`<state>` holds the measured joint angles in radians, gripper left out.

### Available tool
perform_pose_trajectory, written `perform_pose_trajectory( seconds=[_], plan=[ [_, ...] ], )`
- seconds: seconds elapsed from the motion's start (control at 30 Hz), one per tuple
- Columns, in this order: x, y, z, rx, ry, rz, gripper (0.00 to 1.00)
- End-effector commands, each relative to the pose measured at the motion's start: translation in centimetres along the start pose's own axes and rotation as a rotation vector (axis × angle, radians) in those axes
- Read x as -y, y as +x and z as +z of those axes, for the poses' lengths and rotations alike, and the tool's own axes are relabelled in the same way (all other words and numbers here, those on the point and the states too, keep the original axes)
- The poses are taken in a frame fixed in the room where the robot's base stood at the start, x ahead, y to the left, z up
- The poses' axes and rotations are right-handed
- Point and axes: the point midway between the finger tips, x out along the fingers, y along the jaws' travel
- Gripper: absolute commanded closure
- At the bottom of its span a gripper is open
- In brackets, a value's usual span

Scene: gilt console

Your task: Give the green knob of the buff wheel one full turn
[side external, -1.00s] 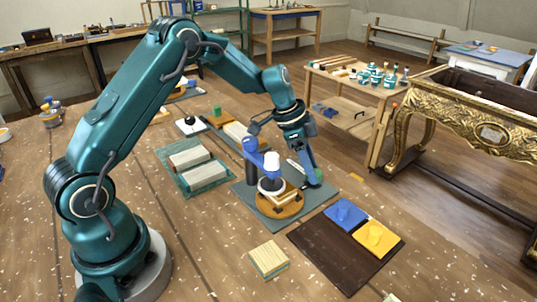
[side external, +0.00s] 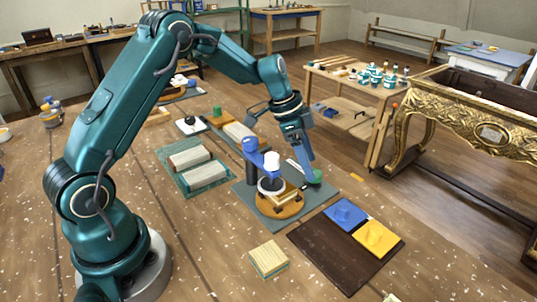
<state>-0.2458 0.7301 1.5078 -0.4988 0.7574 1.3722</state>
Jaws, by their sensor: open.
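The jaws are open. An orange-brown round disc (side external: 285,211) lies on the plate to the left of the knob, with a pale frame on it. A blue arm with a white cylinder (side external: 271,161) stands over the disc. I cannot make out the buff wheel's outline or its link to the knob.
A dark board (side external: 330,255) with a blue block (side external: 345,213) and a yellow block (side external: 376,237) lies to the front right. A small wooden block (side external: 268,259) is in front. A green tray (side external: 193,170) with two pale blocks lies to the left. A gilt console (side external: 470,120) stands at right.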

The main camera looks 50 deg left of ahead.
Motion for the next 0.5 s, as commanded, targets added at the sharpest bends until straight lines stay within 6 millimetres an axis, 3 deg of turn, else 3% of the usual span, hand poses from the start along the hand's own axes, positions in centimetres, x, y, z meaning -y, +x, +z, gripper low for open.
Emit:
perform_pose_trajectory(
  seconds=[0.2,0.5],
  plan=[
    [0.0,-2.7,0.0,0.0,0.001,-0.001,0.24],
    [0.0,-3.2,0.1,0.002,0.001,0.001,0.24]
  ],
)
